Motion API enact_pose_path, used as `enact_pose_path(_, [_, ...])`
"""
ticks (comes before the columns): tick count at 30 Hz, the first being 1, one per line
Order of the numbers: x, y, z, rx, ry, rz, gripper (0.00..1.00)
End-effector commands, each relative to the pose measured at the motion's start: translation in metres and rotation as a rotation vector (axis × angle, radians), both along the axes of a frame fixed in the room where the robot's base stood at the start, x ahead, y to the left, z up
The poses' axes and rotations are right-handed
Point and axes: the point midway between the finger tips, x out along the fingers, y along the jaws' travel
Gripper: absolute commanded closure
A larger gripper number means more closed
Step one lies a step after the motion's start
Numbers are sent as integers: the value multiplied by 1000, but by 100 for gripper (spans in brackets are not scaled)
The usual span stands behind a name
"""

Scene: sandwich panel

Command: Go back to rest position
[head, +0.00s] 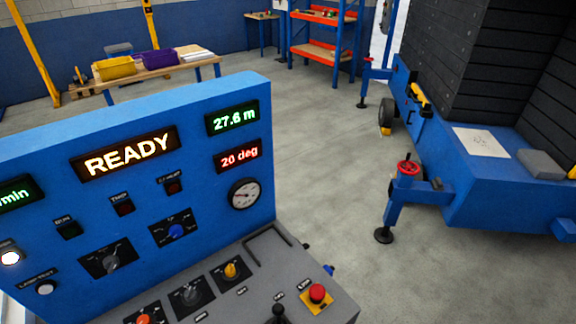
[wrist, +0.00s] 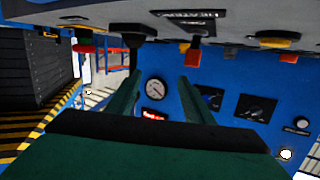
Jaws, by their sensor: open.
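My gripper (wrist: 158,88) shows only in the wrist view, as two dark green fingers standing apart. Nothing shows between them but the blue panel behind, with its round gauge. The wrist view is upside down, so the console's grey deck with its knobs hangs along its top. My gripper is near the console (head: 55,165), which fills the left of the head view. Its sign reads READY (head: 124,153), with 27.6 m (head: 232,118) and 20 deg (head: 238,157) displays. I cannot tell whether the fingers touch anything. My arm does not show in the head view.
The deck carries a red button (head: 317,293), a black lever (head: 279,315) and a yellow knob (head: 231,270). A blue machine frame (head: 480,200) with a red handwheel (head: 408,168) stands right. A table (head: 150,75) with bins stands behind. The grey floor between is clear.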

Motion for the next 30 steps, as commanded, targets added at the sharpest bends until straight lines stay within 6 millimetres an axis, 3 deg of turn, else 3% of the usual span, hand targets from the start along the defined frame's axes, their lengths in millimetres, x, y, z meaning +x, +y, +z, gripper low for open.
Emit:
enact_pose_path(9, [-87, -44, -11, -34, 47, -125, 53])
enact_pose_path(15, [-138, -55, -4, -51, 65, -161, 53])
enact_pose_path(21, [-163, -62, 4, -60, 71, -183, 53])
enact_pose_path(28, [-167, -62, 6, -60, 70, -185, 53])
enact_pose_path(30, [-167, -62, 6, -60, 70, -184, 67])
